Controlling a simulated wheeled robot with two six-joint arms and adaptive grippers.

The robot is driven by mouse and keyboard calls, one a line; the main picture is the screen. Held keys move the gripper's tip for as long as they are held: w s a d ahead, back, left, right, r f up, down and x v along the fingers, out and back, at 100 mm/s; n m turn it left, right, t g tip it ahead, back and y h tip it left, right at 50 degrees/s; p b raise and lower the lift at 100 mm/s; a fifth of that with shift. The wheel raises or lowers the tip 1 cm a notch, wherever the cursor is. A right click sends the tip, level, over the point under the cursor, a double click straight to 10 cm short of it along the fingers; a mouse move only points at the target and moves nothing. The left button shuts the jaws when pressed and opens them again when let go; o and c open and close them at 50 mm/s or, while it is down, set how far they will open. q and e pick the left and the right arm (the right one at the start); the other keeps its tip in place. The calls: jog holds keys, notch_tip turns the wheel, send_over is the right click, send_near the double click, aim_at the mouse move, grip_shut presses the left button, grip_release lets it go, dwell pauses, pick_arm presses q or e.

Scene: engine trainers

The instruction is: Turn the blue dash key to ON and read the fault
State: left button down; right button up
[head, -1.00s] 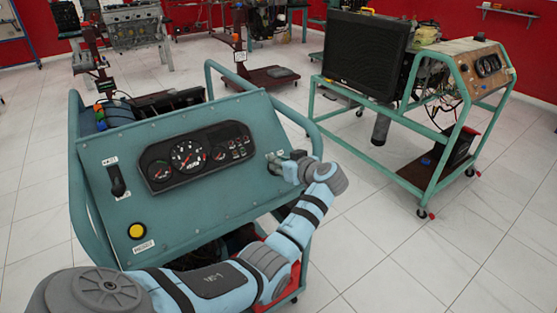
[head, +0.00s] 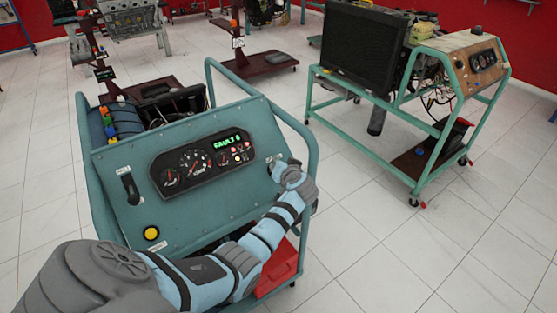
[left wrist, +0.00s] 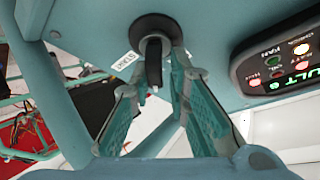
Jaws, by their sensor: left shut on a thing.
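The dash key (left wrist: 154,66) is a dark bar on a round dark switch in the left wrist view. My left gripper (left wrist: 160,80) is shut on it, one finger on each side. In the head view my left gripper (head: 280,163) is at the right end of the teal dash panel (head: 215,215) and hides most of the key. The instrument cluster (head: 203,163) is lit, with green text reading FAULT and a last digit that looks like 6. My right gripper is not in view.
A black lever (head: 131,188) and a yellow button (head: 151,233) are on the panel's left side. Teal frame tubes (head: 308,165) run close around the gripper. A second engine stand (head: 400,95) stands at right. Tiled floor between them is clear.

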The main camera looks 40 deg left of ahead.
pick_arm(q)
jog(key=shift+d+f, duration=0.15)
jog(key=shift+d, duration=0.05)
dwell(0.3)
jog(key=c, duration=1.7)
grip_release()
jog(key=shift+w+d, duration=0.1)
jog(key=shift+w, duration=0.1)
jog(key=shift+s+d+r, duration=0.1)
jog(key=shift+s+r, duration=0.1)
jog(key=shift+s, duration=0.1)
jog(key=v, duration=1.1)
jog(key=shift+s+d+r, duration=0.1)
jog(key=shift+r, duration=0.05)
